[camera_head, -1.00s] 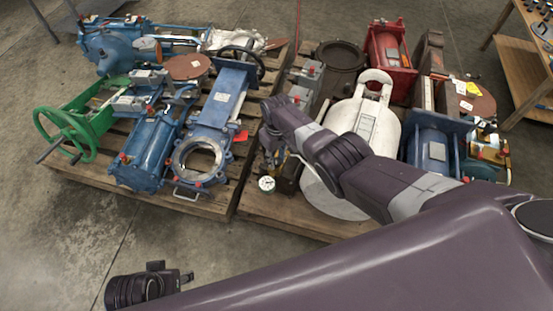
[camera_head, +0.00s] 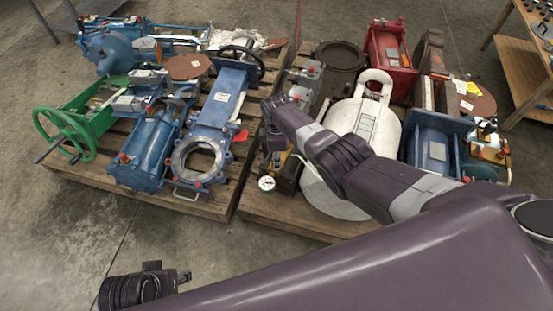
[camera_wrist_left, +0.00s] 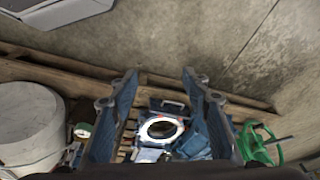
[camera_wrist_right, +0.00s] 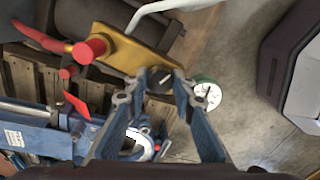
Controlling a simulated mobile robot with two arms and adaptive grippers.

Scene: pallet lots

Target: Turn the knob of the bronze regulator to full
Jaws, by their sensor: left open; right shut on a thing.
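The bronze regulator (camera_wrist_right: 135,50) is a gold-bronze bar with red caps and a pale pipe in the right wrist view. A black knob (camera_wrist_right: 160,82) sits at its near end, beside a round white gauge (camera_wrist_right: 207,95). My right gripper (camera_wrist_right: 161,75) is shut on the knob, one finger on each side. In the head view the right gripper (camera_head: 272,140) is over the front left of the right pallet, above the gauge (camera_head: 267,183), and partly hides the regulator. My left gripper (camera_head: 187,277) is low at the front left, over bare floor. Its fingers (camera_wrist_left: 159,82) are spread and empty.
The left pallet (camera_head: 215,205) carries blue valves (camera_head: 150,150) and a green handwheel (camera_head: 65,135). The right pallet (camera_head: 285,220) carries a white valve (camera_head: 365,120) and a red one (camera_head: 390,55). The floor at front left is clear.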

